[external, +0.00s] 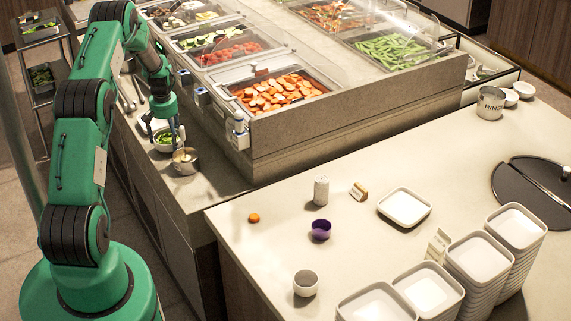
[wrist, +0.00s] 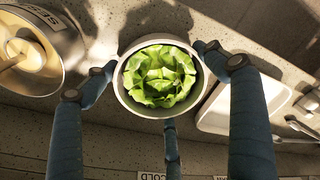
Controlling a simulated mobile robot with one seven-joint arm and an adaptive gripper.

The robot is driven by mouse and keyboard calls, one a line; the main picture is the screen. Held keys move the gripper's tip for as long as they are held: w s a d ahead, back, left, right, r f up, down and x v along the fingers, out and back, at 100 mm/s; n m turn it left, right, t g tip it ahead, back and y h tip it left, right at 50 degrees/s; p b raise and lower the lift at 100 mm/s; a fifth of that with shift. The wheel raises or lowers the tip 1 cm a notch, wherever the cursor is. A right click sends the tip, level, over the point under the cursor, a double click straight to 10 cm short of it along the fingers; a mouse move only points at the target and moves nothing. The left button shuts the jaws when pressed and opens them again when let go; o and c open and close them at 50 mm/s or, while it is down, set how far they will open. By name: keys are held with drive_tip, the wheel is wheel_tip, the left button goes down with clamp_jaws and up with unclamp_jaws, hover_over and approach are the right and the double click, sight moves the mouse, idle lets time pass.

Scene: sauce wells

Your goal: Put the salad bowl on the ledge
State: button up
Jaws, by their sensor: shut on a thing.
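The salad bowl (wrist: 166,113) is a small round pale bowl filled with green lettuce (wrist: 160,76). In the wrist view it sits upright between the blue fingers of my gripper (wrist: 150,72), which is shut on it. In the external view the bowl (external: 161,148) is under my gripper (external: 166,138), partly hidden by it, at the stone ledge (external: 213,181) along the left side of the food wells. I cannot tell whether the bowl touches the surface below or hangs slightly above it.
A metal pot (wrist: 68,50) with a ladle stands close left of the bowl in the wrist view. A pale tray (wrist: 225,115) lies to the right, with utensils beyond. The raised food wells (external: 275,90) border the ledge. The front counter (external: 260,240) holds cups and stacked dishes.

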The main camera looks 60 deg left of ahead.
sight(169, 141)
drive_tip(key=o, duration=1.7)
drive_tip(key=shift+r, duration=0.1)
drive_tip(key=r, duration=0.8)
drive_tip(key=d+r, duration=0.1)
drive_tip(key=r, duration=0.3)
drive_tip(key=shift+s, duration=0.1)
